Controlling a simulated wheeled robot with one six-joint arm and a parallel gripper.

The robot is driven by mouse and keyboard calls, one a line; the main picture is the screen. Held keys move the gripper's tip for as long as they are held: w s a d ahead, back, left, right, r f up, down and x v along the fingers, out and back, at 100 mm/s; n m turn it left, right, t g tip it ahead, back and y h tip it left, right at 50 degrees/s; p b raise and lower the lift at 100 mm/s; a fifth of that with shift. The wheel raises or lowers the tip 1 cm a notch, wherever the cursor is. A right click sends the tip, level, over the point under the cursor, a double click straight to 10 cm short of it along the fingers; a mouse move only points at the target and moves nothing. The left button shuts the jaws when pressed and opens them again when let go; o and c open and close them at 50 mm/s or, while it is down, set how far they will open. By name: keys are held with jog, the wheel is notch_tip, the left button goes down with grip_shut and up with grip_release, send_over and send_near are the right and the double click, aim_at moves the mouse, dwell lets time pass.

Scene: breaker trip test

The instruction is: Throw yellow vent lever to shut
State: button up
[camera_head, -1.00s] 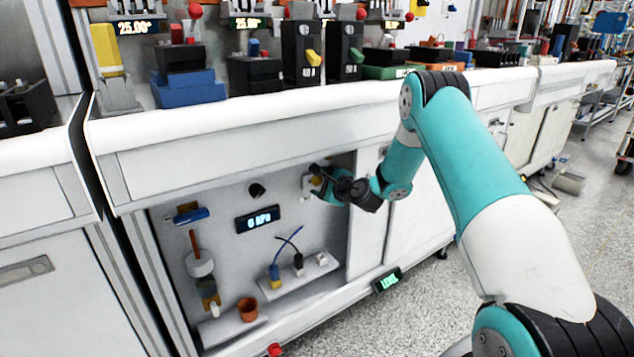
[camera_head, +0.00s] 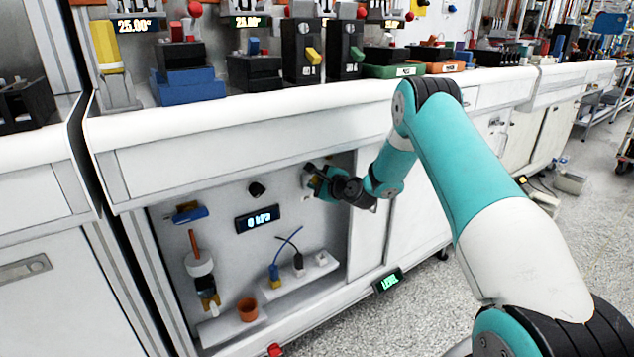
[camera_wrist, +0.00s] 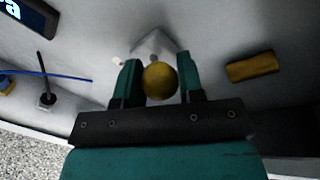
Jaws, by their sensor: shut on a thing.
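The yellow ball knob (camera_wrist: 159,80) of a lever sits between my two green fingers in the wrist view, with a pale grey mount (camera_wrist: 155,46) behind it. My gripper (camera_wrist: 158,84) is shut on this knob. In the head view my gripper (camera_head: 317,178) is at the right part of the recessed panel (camera_head: 225,265), and it hides most of the lever. The lever's exact angle cannot be told.
A yellow block (camera_wrist: 252,66) lies right of my gripper in the wrist view. A pressure display (camera_head: 258,219) reads about 0 kPa. A shelf (camera_head: 300,278) with plugs and blue cable is below. The counter edge (camera_head: 250,115) overhangs the panel.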

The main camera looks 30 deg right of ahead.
aim_at(310, 182)
jog(key=shift+s+f+t+b, duration=0.2)
jog(key=shift+f+t+b, duration=1)
jog(key=shift+b, duration=2.6)
notch_tip(310, 182, down, 2)
jog(key=t+b, duration=0.4)
jog(key=b, duration=1)
jog(key=shift+y, duration=0.3)
jog(key=t+b, duration=0.1)
jog(key=b, duration=0.3)
jog(key=t+b, duration=0.1)
jog(key=b, duration=0.3)
jog(key=shift+f+n+t, duration=0.3)
jog(key=shift+f+t, duration=0.05)
jog(key=shift+t, duration=0.05)
jog(key=t+b, duration=0.1)
jog(key=b, duration=0.3)
jog(key=shift+w+y, duration=0.2)
jog(key=shift+y, duration=0.2)
jog(key=shift+b, duration=0.4)
jog(key=shift+r+t+b, duration=0.2)
jog(key=shift+t+b, duration=0.2)
jog(key=shift+b, duration=0.05)
jog(key=o, duration=0.9)
